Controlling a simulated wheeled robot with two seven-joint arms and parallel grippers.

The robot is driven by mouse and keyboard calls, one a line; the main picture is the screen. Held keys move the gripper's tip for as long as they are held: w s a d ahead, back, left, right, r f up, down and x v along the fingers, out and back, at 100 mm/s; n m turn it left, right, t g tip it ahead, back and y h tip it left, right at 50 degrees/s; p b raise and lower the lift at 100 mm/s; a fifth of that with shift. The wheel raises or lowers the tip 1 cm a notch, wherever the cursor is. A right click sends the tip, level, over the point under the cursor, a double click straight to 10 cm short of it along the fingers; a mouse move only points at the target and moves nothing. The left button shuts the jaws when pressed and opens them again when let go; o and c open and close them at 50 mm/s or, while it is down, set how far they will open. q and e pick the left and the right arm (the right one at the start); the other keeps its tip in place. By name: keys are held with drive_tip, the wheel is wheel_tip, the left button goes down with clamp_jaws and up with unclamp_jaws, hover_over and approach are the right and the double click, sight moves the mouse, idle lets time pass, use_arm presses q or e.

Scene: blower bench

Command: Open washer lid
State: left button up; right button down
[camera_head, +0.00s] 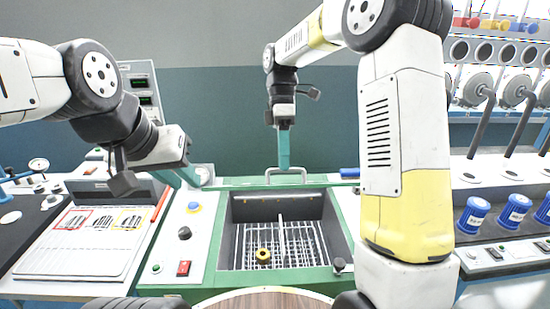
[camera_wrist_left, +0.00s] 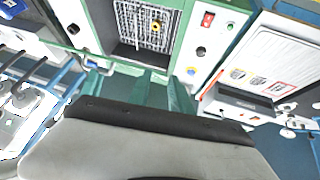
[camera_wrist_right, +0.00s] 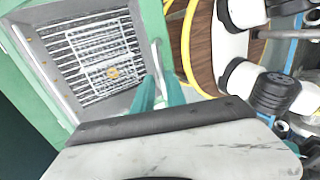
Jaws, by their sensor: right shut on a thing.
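The washer (camera_head: 342,262) is a green-framed bench unit with an open steel basin, and its wire basket shows inside. The washer lid (camera_head: 235,185) shows only as a thin green strip across the back of the basin, seen nearly edge-on and clear of the opening. Its pale bar handle (camera_head: 300,172) stands at the strip's middle, and it also shows in the right wrist view (camera_wrist_right: 157,56). My right gripper (camera_head: 284,165) is shut on the handle from above. My left gripper (camera_head: 182,178) is open and empty, left of the lid strip, above the control panel.
A yellow ring (camera_head: 263,254) lies in the basket. The panel left of the basin has a blue button (camera_head: 194,207) and a red switch (camera_head: 183,268). A white tray with labels (camera_head: 75,250) is further left.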

use_arm(q)
drive_tip(key=shift+f, duration=0.2)
drive_tip(key=c, duration=0.4)
wheel_tip(320, 180, down, 7)
drive_tip(key=n+g+h, duration=0.1)
drive_tip(key=n+g, duration=0.4)
drive_tip(key=shift+a+f+n+g+h, duration=0.1)
drive_tip(key=shift+n+g+h, duration=0.3)
clamp_jaws()
drive_tip(key=w+a+f+n+t+h, duration=0.1)
drive_tip(key=w+a+f+n+h, duration=0.3)
drive_tip(key=n+h, duration=0.55)
drive_tip(key=w+a+f+n+t+h, duration=0.1)
drive_tip(key=w+f+n+h, duration=0.1)
drive_tip(key=f+n+h, duration=0.75)
drive_tip(key=w+d+r+n+y, duration=0.2)
drive_tip(key=w+d+r+y, duration=0.1)
drive_tip(key=d+r, duration=0.5)
drive_tip(key=shift+w+d+n, duration=0.3)
drive_tip(key=shift+w+d, duration=0.1)
drive_tip(key=shift+d, duration=0.15)
